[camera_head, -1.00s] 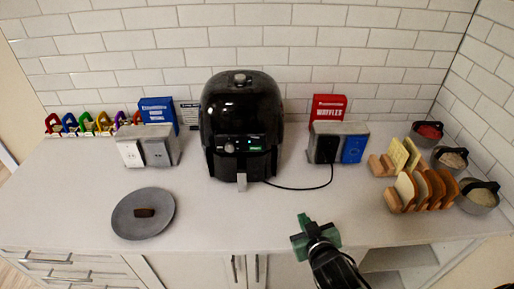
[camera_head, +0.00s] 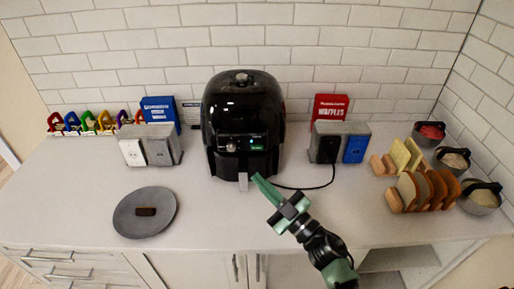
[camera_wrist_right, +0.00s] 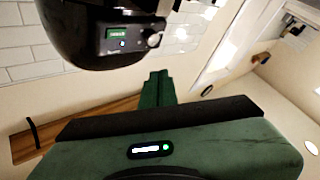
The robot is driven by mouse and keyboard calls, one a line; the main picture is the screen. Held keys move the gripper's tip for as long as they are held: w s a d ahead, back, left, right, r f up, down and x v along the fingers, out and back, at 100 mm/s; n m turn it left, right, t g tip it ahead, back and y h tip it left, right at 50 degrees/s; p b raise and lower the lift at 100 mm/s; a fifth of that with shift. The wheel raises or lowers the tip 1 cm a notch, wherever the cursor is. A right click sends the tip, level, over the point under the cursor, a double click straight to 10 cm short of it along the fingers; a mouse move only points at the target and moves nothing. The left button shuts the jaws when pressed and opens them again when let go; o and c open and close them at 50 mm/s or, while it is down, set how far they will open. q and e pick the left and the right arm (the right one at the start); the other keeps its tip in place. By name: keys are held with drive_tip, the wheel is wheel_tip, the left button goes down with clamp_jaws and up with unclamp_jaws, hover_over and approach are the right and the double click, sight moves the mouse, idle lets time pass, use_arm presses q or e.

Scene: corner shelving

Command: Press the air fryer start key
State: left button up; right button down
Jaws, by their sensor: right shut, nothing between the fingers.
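The black air fryer (camera_head: 243,105) stands against the tiled wall at the middle of the counter. Its front panel has a silver knob (camera_head: 231,147), a small blue light (camera_head: 251,135) and a green rectangle (camera_head: 257,147); I cannot read which is the start key. My right gripper (camera_head: 258,178) is shut and empty, its green fingertips in front of and just below the panel, apart from it. The panel shows upside down in the right wrist view, with the green rectangle (camera_wrist_right: 117,33) left of the knob (camera_wrist_right: 153,39) and beyond the fingertips (camera_wrist_right: 159,78). My left gripper is out of view.
A black cord runs from the fryer to the right outlet box (camera_head: 339,143). A grey plate (camera_head: 145,225) lies front left. Bread racks (camera_head: 425,190) and bowls (camera_head: 480,197) stand right. The counter before the fryer is mostly clear.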

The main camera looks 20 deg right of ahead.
drive_tip(key=shift+w, duration=0.15)
drive_tip(key=b, duration=0.2)
approach(249, 144)
drive_tip(key=shift+s+a+x, duration=0.1)
drive_tip(key=shift+a+x, duration=0.1)
drive_tip(key=shift+x, duration=0.8)
drive_tip(key=shift+s+a+x, duration=0.15)
drive_tip(key=shift+a+x, duration=0.1)
drive_tip(key=shift+x, duration=0.8)
drive_tip(key=shift+w, duration=0.1)
idle(0.3)
drive_tip(key=shift+w+d, duration=0.15)
drive_tip(key=shift+w, duration=0.15)
drive_tip(key=shift+w+d+b, duration=0.1)
drive_tip(key=shift+w+b, duration=0.2)
drive_tip(key=shift+w, duration=0.05)
idle(0.5)
drive_tip(key=shift+s, duration=0.1)
drive_tip(key=shift+s+a+p, duration=0.25)
drive_tip(key=shift+s+p, duration=0.15)
drive_tip(key=shift+s, duration=0.3)
